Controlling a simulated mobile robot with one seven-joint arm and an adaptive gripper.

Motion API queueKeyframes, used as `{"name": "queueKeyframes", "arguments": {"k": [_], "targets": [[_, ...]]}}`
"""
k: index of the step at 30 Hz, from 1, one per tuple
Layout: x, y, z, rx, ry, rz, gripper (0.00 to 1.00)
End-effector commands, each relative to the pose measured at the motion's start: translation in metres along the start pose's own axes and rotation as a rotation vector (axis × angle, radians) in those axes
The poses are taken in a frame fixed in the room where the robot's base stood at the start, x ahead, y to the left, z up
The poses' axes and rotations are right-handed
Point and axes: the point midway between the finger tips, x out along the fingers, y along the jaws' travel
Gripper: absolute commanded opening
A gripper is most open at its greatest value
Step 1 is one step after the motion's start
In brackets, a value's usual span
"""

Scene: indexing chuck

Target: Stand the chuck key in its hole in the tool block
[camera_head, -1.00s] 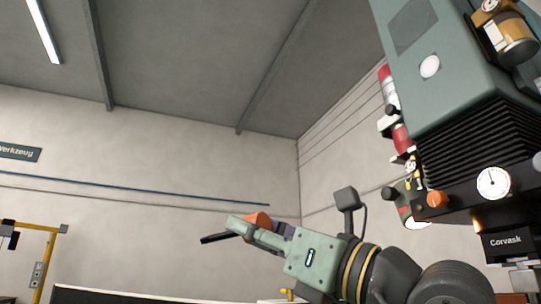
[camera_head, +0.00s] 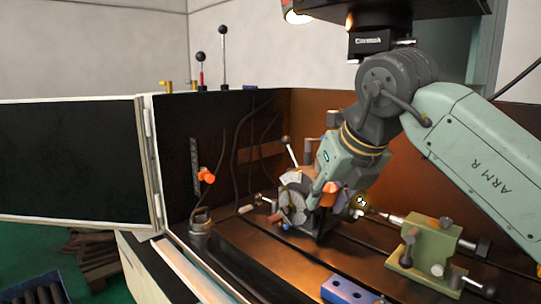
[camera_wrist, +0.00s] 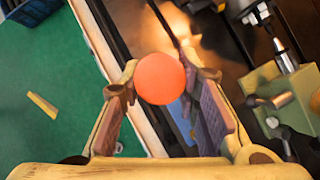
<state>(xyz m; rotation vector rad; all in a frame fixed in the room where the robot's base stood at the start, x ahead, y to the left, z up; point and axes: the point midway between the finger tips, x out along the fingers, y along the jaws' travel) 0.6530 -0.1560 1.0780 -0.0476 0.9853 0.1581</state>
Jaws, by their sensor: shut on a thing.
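My gripper (camera_wrist: 166,82) is shut on the chuck key (camera_wrist: 160,78). In the wrist view the key shows as a round orange end between the two finger pads; its shank is hidden behind that end. In the head view my gripper (camera_head: 318,192) is tilted downward in front of the chuck (camera_head: 292,200), and the key is hard to make out there. A blue block with holes (camera_head: 345,291), seemingly the tool block, sits at the front edge of the machine table, nearer the camera than my gripper. Blue shows partly behind the key in the wrist view (camera_wrist: 181,116).
A green tailstock (camera_head: 428,248) with a pointed centre stands right of the chuck on the slotted table (camera_head: 300,262). A lever with a dark ball (camera_head: 289,150) rises behind the chuck. An open door panel (camera_head: 70,150) is at left. Bare table lies between chuck and blue block.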

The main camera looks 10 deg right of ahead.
Motion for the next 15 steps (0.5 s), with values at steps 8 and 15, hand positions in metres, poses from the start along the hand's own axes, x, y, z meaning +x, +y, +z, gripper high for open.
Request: {"name": "queueKeyframes", "arguments": {"k": [8,15], "targets": [[-0.002,-0.025,-0.025,0.053,0.090,-0.061,0.00],[-0.002,-0.025,-0.025,0.052,0.090,-0.061,0.00]]}}
